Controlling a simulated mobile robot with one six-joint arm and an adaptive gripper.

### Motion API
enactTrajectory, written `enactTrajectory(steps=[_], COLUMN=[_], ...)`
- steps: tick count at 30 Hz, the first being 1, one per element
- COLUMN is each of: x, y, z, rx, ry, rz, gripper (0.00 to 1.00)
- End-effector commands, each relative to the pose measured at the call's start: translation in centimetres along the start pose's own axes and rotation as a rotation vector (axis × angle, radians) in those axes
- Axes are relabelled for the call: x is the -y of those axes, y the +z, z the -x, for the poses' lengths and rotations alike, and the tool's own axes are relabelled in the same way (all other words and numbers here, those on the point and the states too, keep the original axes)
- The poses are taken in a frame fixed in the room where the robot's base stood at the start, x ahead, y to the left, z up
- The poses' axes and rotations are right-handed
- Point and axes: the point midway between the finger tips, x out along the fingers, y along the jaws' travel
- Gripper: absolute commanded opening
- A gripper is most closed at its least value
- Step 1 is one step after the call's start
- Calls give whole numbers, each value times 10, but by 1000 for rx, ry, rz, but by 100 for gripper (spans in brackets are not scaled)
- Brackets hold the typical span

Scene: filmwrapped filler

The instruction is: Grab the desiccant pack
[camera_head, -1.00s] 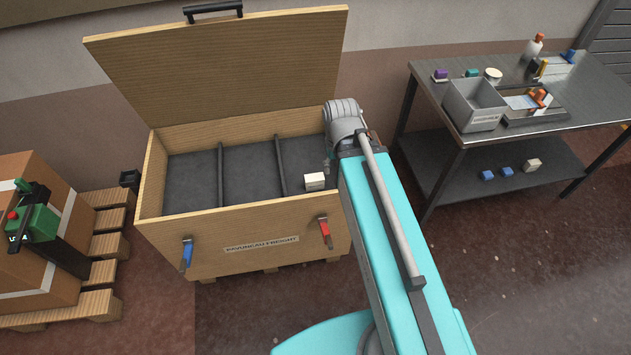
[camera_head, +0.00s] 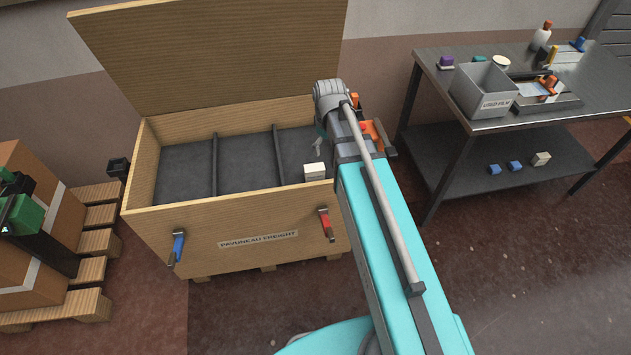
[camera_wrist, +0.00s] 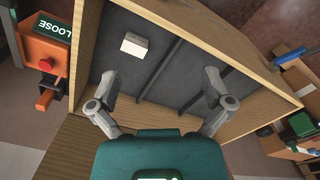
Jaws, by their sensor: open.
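A small white block-shaped pack (camera_head: 314,171), which looks like the desiccant pack, lies in the right compartment of the open wooden crate (camera_head: 258,221), near its right front corner. In the wrist view the pack (camera_wrist: 134,45) lies on the dark crate floor, ahead and left of my gripper (camera_wrist: 160,84). My gripper's two grey fingers are spread wide with nothing between them, and the pack is apart from them. In the head view the fingers are mostly hidden behind my arm.
Dark dividers (camera_head: 279,155) split the crate floor. Its lid (camera_head: 205,55) stands open behind. An orange device marked LOOSE (camera_wrist: 46,52) is beside the crate's right side. A steel table (camera_head: 540,105) with a grey bin (camera_head: 484,90) stands right; a pallet (camera_head: 70,300) with a carton is left.

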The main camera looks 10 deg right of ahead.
Motion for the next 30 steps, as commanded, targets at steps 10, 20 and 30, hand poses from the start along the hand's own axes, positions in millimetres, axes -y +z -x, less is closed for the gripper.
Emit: enactTrajectory(steps=[10,20,30], x=[-41,-76,-100], y=[-64,-119,-155], z=[-81,-146,-187], rx=[0,-1,-1], ry=[0,0,0], rz=[372,727,987], gripper=[100,100,100])
